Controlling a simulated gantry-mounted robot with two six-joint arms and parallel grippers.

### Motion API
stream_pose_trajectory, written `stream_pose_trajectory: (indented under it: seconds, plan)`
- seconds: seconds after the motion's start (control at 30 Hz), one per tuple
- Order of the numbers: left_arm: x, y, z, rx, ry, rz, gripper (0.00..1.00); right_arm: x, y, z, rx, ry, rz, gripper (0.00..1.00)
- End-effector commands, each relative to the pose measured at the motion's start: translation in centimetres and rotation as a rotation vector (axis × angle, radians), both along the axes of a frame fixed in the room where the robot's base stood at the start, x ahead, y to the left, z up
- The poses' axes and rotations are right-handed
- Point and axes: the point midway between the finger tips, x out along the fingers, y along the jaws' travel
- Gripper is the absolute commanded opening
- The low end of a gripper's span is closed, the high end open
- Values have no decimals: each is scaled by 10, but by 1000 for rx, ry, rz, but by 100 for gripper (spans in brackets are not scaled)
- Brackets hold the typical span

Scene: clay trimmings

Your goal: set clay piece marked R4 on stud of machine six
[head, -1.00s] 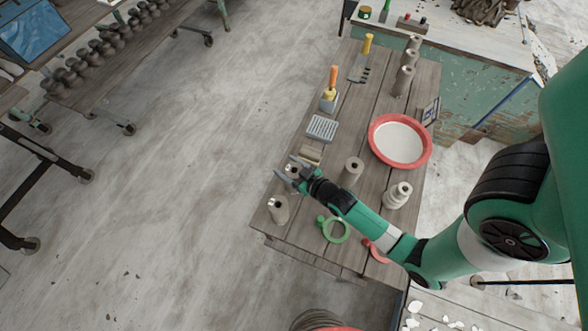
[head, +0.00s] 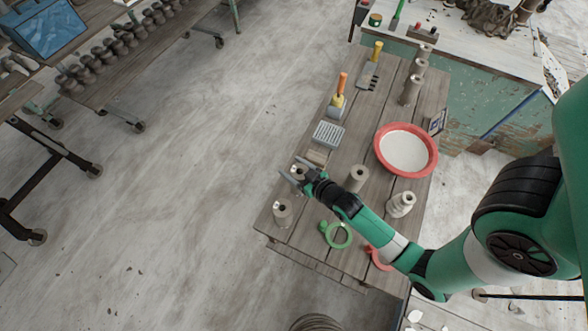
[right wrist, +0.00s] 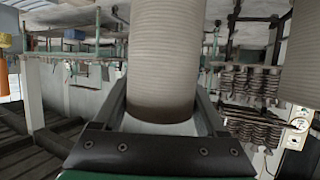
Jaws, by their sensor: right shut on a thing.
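My right gripper (head: 292,177) is shut on a ribbed, pale grey-brown clay piece (right wrist: 165,60), near the left edge of the wooden table. The held piece stands upright between the two fingers in the right wrist view, and its top runs out of the frame. In the head view only a little of it shows beside the fingers. I cannot read an R4 mark on any piece, nor tell which thing is machine six or its stud. My left gripper is not in view.
Similar clay cylinders stand close by on the table (head: 263,222): one in front (head: 283,212), one to the right (head: 357,178), a stepped one (head: 401,204), several at the back. A red-rimmed bowl (head: 378,150), green ring (head: 338,235) and grey grid block (head: 328,134) also lie there.

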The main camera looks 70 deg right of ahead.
Motion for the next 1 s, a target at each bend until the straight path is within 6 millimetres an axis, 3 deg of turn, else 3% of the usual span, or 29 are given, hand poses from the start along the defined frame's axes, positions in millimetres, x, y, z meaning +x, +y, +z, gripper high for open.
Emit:
stream_pose_trajectory:
  seconds: [0.03,0.27,0.4,0.53,1.0]
  plan:
    - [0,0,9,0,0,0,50,-1,1,16,-3,-5,1,0]
    - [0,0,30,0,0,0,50,-40,33,73,-3,-4,6,0]
    - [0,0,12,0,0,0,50,-76,63,83,-5,1,15,0]
    - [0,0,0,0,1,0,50,-94,78,94,-5,-3,14,0]
    - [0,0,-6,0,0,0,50,-109,87,106,-1,-3,1,0]
